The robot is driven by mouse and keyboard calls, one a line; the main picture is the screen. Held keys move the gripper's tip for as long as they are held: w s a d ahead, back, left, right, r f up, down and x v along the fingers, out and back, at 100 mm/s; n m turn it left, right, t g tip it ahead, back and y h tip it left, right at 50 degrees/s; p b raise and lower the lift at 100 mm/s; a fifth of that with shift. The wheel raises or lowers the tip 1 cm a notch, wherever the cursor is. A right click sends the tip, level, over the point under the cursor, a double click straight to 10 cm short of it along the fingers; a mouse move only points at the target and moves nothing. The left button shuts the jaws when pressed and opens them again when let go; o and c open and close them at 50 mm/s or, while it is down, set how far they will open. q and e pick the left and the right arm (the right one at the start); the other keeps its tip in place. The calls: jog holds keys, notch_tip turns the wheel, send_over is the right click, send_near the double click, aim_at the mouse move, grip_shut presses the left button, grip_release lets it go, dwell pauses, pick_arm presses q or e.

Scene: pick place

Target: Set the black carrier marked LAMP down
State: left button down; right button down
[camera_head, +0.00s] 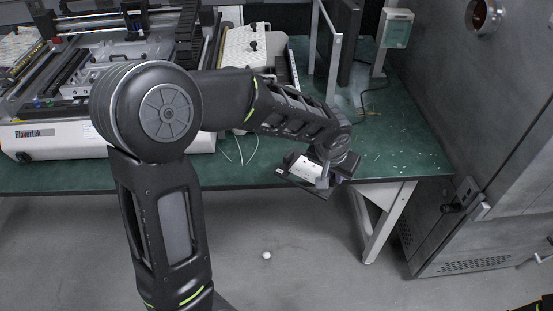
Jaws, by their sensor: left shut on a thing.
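My left gripper (324,178) hangs at the front edge of the green table, its arm reaching across from the left. It is shut on the black carrier (289,175), a flat dark piece with a pale top face, held tilted. The wrist and fingers cover part of the carrier, and the LAMP marking is too small to read. I cannot tell whether the carrier touches the table edge. My right gripper does not show.
The green table (410,152) has bare room right of the gripper. A metal stand (333,65) and a small grey box (396,29) stand behind. A grey metal cabinet (500,120) rises at right.

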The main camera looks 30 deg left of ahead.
pick_arm(q)
jog(key=shift+a, duration=0.1)
jog(key=shift+w+a+r, duration=0.1)
jog(key=shift+w+a, duration=0.05)
jog(key=shift+w, duration=0.05)
jog(key=w+a+r+n+y+b, duration=0.1)
jog(key=w+a+r+n+b, duration=0.25)
jog(key=w+a+r, duration=0.6)
jog(key=s+a+r+n+g+y+b, duration=0.1)
jog(key=a+r+n, duration=0.3)
jog(key=a+r, duration=0.4)
jog(key=a+b, duration=0.1)
jog(key=a, duration=0.2)
jog(key=shift+s+a+r+y, duration=0.15)
jog(key=shift+r+y, duration=0.1)
jog(key=shift+y, duration=0.15)
jog(key=shift+f, duration=0.1)
